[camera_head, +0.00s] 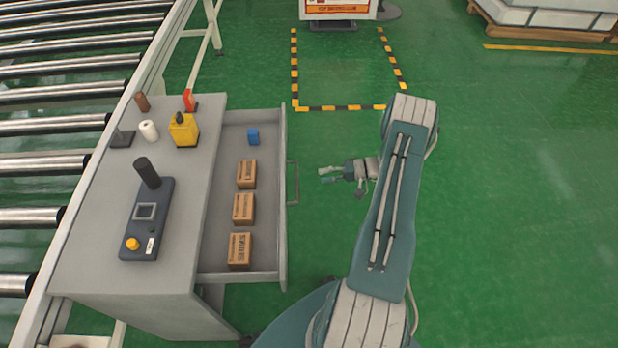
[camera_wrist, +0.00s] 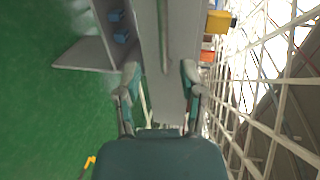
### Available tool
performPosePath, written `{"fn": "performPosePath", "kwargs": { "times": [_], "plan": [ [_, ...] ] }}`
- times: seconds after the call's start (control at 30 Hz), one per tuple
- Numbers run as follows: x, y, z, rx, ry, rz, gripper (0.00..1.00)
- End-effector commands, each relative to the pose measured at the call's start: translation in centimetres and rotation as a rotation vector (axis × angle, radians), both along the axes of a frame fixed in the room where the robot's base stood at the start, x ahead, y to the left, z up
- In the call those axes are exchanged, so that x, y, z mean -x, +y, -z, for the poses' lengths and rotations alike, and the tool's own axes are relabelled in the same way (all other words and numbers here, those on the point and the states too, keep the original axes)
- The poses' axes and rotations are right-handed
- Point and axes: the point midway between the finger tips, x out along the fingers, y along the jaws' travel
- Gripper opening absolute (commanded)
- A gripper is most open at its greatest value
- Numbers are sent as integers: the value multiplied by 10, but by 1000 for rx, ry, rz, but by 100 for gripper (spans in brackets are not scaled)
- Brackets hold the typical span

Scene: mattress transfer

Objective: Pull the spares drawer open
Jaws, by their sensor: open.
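The spares drawer (camera_head: 215,250) is grey and stands pulled out from the right side of the grey cabinet.
A roller conveyor (camera_head: 60,120) runs along the left. Green floor is clear right of my arm; a striped floor marking (camera_head: 340,108) lies beyond.

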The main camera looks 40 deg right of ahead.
Motion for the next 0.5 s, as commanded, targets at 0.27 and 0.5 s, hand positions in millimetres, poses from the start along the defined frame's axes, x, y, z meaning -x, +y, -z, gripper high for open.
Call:
{"fn": "performPosePath", "kwargs": {
  "times": [0.27,0.5],
  "plan": [
    [14,-21,-5,-1,1,0,51],
    [15,-22,-5,-1,1,-1,51]
  ]
}}
